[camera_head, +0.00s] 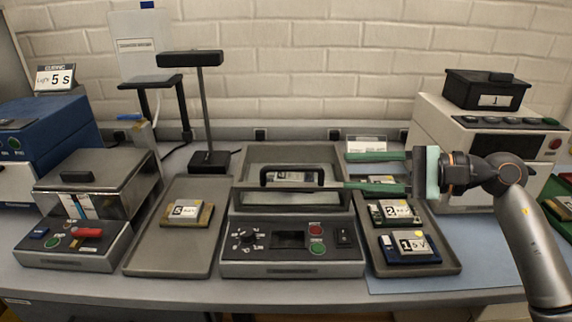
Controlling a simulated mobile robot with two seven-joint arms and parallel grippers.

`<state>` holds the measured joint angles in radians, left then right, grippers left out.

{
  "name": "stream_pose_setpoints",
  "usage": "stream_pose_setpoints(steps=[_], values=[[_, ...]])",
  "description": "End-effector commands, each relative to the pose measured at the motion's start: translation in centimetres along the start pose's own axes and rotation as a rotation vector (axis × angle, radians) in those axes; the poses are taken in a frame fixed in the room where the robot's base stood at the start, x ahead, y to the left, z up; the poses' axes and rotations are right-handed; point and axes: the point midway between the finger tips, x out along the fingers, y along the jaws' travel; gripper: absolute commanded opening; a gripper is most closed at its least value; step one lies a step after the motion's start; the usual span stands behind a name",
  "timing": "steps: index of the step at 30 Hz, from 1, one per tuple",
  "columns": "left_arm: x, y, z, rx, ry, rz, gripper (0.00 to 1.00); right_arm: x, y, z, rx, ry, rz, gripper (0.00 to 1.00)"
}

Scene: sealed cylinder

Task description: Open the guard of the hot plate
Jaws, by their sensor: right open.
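The hot plate (290,255) stands at the middle of the bench, with a knob, a dark display and red and green buttons on its front panel. Its glazed, grey-framed guard (255,200) sits over the plate and looks down. A dark bar handle (264,178) runs across the guard, and a labelled item shows behind it. My right gripper (345,172) comes in from the right with its green fingers spread apart, one above the other, pointing left. The fingertips are just right of the handle, with nothing between them. I cannot tell whether the lower finger touches the guard. My left gripper is not in view.
A tray (440,265) with several labelled boards lies below my right gripper. An empty-sided tray (150,255) with one board is left of the hot plate. A lidded metal box (95,180) stands further left. A white device (470,140) stands behind my right arm.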

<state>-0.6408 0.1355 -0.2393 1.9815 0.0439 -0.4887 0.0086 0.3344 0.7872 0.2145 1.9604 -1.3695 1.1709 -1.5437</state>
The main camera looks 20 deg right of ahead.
Motion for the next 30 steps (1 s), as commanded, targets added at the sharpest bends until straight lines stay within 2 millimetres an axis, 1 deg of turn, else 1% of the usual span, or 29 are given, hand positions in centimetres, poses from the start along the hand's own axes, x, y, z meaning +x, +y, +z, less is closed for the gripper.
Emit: stream_pose_setpoints(steps=[1,3,5,7,11,15,21,25,30], values=[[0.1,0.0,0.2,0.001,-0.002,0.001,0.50,-0.2,-0.1,-0.2,-0.039,0.019,0.010,0.46],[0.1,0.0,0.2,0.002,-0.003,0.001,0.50,-0.3,-0.2,-0.2,-0.064,0.031,0.017,0.46],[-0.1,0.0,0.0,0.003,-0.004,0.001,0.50,0.1,-0.3,-0.3,-0.070,0.035,0.020,0.46],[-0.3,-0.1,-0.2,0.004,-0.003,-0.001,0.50,0.8,-0.3,-0.2,-0.068,0.032,0.019,0.46],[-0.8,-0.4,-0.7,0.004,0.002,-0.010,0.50,3.2,-0.4,-0.2,-0.064,0.028,0.018,0.46],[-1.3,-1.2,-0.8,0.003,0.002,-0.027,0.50,6.2,-0.4,-0.2,-0.062,0.028,0.017,0.46],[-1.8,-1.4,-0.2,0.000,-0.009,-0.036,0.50,9.8,-0.2,-0.4,-0.062,0.028,0.017,0.46],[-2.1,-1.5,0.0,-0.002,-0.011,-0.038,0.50,11.3,-0.1,-0.6,-0.062,0.030,0.017,0.46],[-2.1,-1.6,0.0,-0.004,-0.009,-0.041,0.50,12.1,0.0,-0.7,-0.064,0.032,0.018,0.46]])
